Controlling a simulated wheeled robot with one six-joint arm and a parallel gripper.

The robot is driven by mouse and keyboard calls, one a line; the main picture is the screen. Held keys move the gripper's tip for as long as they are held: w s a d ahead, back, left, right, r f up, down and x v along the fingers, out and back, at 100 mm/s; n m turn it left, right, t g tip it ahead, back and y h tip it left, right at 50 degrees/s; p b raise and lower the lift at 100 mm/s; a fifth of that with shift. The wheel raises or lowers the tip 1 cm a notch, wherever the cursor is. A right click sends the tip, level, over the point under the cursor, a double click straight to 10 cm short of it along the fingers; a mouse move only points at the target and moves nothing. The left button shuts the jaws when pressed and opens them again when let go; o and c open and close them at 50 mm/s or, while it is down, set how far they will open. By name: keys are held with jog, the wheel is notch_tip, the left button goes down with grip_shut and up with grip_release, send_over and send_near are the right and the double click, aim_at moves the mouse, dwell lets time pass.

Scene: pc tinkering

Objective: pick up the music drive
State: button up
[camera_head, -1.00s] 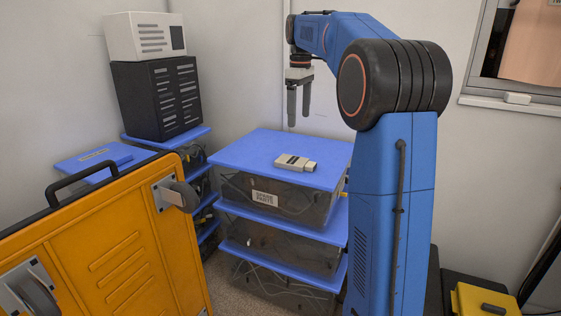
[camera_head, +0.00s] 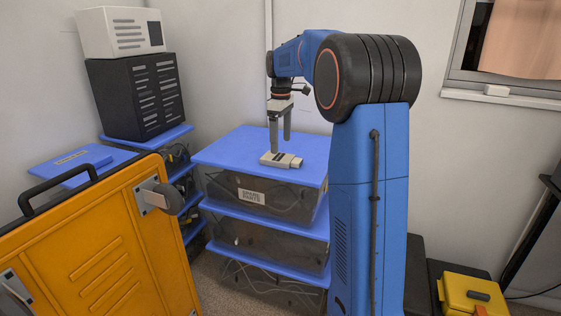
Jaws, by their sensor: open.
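The music drive (camera_head: 283,160), a small beige USB-stick-shaped block with dark markings, lies flat on the blue lid (camera_head: 235,150) of the top storage bin. My gripper (camera_head: 281,146) is open and points down just above and behind the drive. The left fingertip appears close to the drive's back edge, and the right finger ends a little higher. I cannot tell whether a finger touches the drive. Nothing is held between the fingers.
The bin stack (camera_head: 262,245) has a "spare parts" label. An orange cabinet (camera_head: 100,250) with a black handle stands at the front left. Dark and white boxes (camera_head: 135,95) are stacked at the back left. A yellow case (camera_head: 470,295) sits at the lower right.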

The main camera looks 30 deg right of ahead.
aim_at(281, 157)
jog(key=shift+f, duration=2.9)
jog(key=c, duration=1.3)
